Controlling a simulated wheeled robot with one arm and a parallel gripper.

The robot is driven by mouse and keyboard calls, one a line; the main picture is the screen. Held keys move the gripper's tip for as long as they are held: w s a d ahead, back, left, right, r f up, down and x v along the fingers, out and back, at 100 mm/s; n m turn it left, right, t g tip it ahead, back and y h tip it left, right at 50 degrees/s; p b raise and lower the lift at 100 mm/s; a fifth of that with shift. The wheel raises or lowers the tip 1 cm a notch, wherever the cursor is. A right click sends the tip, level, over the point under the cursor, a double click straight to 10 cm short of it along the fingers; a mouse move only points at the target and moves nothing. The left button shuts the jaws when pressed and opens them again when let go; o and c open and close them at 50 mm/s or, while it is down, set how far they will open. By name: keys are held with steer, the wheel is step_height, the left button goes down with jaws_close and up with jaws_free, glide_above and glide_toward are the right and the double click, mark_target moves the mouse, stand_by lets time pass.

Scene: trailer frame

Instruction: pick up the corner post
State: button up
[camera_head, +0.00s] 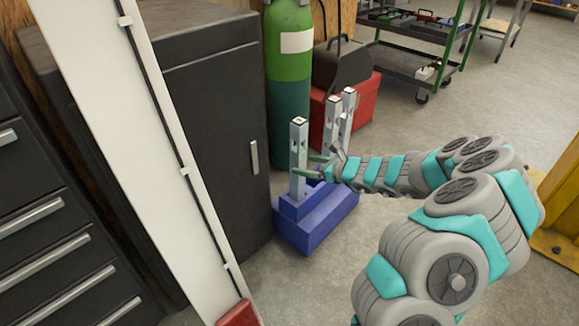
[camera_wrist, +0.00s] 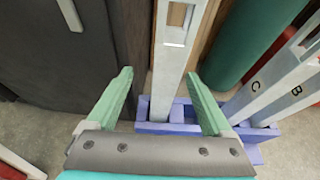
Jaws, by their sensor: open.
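Several grey metal posts stand upright in a blue-purple stepped holder (camera_head: 318,228) on the floor; I cannot tell by shape which is the corner post. The nearest post (camera_head: 298,150) shows no readable letter; in the wrist view this post (camera_wrist: 176,65) rises between my green fingers. Two others stand to its right, one marked C (camera_wrist: 262,88) and one marked B (camera_wrist: 300,88).
A dark cabinet (camera_head: 210,120) stands close left of the holder. A green gas cylinder (camera_head: 288,80) and a red box (camera_head: 362,98) stand behind it. A white upright beam (camera_head: 140,150) crosses the left. Open floor (camera_head: 440,120) lies to the right.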

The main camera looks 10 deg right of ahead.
mark_target(292, 161)
steer(key=shift+x, duration=1.45)
steer(key=shift+w+d+b+x, duration=0.1)
steer(key=shift+d+x, duration=0.05)
steer(key=shift+x, duration=0.75)
steer(key=shift+w+d+b+x, duration=0.1)
steer(key=shift+d+x, duration=0.05)
steer(key=shift+x, duration=0.8)
steer(key=shift+w+d+b+x, duration=0.1)
steer(key=shift+d+x, duration=0.05)
steer(key=shift+x, duration=0.75)
steer(key=shift+f, duration=0.1)
jaws_close()
